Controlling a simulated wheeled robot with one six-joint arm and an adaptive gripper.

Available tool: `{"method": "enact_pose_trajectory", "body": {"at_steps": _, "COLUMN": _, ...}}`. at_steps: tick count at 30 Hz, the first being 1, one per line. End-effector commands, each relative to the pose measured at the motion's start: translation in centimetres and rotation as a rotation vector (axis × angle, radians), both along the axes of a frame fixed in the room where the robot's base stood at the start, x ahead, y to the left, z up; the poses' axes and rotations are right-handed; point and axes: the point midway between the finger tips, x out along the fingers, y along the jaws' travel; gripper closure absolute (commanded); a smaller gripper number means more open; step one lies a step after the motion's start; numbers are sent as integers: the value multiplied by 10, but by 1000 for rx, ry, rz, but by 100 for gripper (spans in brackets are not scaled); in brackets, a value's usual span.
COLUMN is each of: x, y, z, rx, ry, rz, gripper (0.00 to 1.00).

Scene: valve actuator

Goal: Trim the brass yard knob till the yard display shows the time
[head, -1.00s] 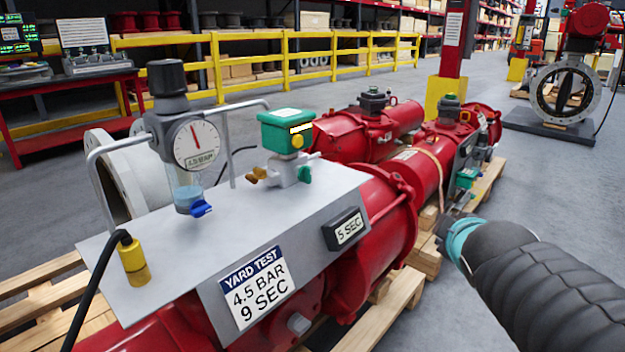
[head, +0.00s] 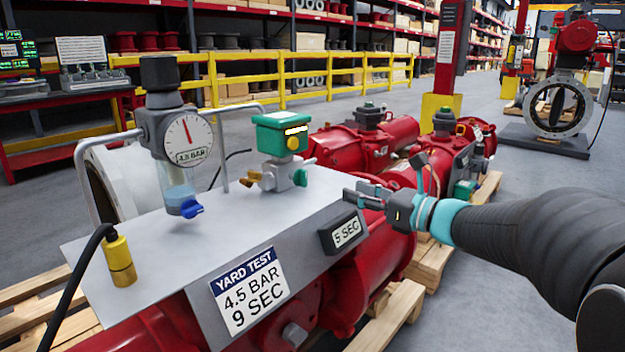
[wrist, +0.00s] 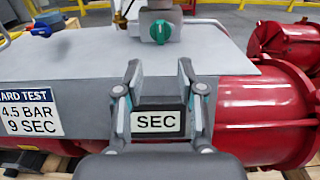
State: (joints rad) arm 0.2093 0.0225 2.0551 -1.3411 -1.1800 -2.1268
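The brass knob (head: 251,178) sits on the left side of a small grey valve block under a green-topped box (head: 281,133). A teal knob (head: 300,177) is on the block's right side; it also shows in the wrist view (wrist: 160,31). The yard display (head: 346,232) on the panel's front edge reads 5 SEC. The yard test label (head: 249,290) reads 4.5 BAR, 9 SEC. My gripper (head: 358,195) is above and right of the display, apart from the knobs. In the wrist view my gripper (wrist: 167,82) has its fingers spread, with nothing between them.
A yellow fitting (head: 118,262) with a black cable is at front left. Red actuators (head: 362,145) lie behind on pallets. Open floor is on the right.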

Motion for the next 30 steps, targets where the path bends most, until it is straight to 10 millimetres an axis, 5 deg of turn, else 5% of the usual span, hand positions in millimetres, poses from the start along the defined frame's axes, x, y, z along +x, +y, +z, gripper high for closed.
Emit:
{"method": "enact_pose_trajectory", "body": {"at_steps": 18, "x": 64, "y": 84, "z": 1, "rx": 3, "ry": 2, "rz": 1, "gripper": 61}}
{"method": "enact_pose_trajectory", "body": {"at_steps": 30, "x": 81, "y": 104, "z": 0, "rx": 2, "ry": 3, "rz": -3, "gripper": 61}}
